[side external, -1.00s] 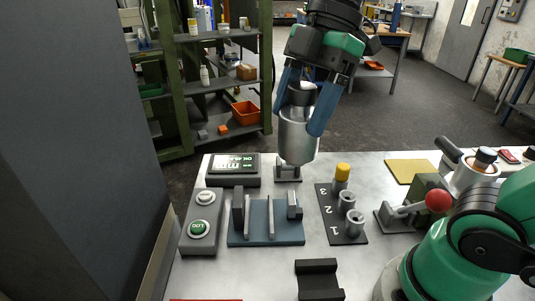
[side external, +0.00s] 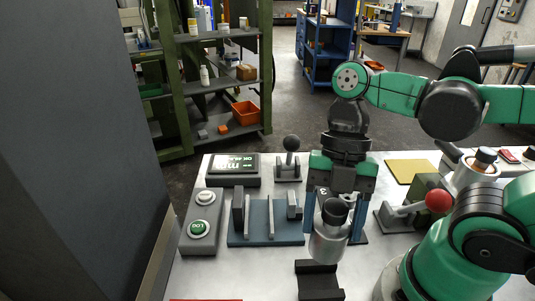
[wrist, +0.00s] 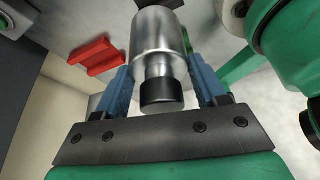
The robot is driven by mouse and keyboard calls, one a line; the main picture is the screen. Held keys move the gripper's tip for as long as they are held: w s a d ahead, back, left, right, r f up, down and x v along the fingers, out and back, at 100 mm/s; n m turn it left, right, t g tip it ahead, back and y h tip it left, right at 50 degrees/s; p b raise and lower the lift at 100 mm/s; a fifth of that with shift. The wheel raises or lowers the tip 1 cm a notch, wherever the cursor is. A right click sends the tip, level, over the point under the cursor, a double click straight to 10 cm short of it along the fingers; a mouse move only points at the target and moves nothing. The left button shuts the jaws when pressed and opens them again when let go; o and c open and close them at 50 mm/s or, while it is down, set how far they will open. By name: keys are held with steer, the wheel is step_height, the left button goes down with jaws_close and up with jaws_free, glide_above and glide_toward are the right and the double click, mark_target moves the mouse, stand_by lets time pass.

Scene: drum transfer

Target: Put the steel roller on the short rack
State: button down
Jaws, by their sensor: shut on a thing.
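The steel roller (side external: 327,245) is a silver cylinder with a narrower neck and a black end. My gripper (side external: 333,230) is shut on it, with blue fingers on both sides; the wrist view also shows the roller (wrist: 158,45) between the fingers. The roller is tilted, above the table and just behind a black cradle (side external: 319,284) at the front. A red, two-ridged rack (wrist: 95,57) shows left of the roller in the wrist view; only a red sliver (side external: 206,299) shows at the bottom edge of the side view. I cannot tell which is the short rack.
A blue fixture (side external: 258,236) with upright plates stands left of my gripper. Behind are a ball-topped lever (side external: 291,158) and a dark display box (side external: 233,169). A button box (side external: 201,221) is at left, and a red-knobbed device (side external: 425,203) at right. The numbered peg plate is mostly hidden.

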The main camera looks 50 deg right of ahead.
mark_target(325, 252)
steer(key=shift+f, duration=3.6)
steer(key=shift+c, duration=0.3)
jaws_free()
steer(key=shift+f, duration=0.15)
steer(key=v, duration=1.2)
steer(key=w+f+m+t+h, duration=0.1)
steer(key=w+m+t, duration=0.2)
steer(key=m, duration=0.5)
steer(key=w+d+f+m+t+h, duration=0.1)
steer(key=w+m+t, duration=0.2)
steer(key=m, duration=0.5)
steer(key=w+d+f+m+t+h, duration=0.1)
steer(key=w+m+t+h, duration=0.1)
steer(key=m, duration=0.6)
steer(key=shift+w+d+t, duration=0.25)
steer(key=shift+w+t, duration=0.2)
steer(key=shift+t, duration=0.25)
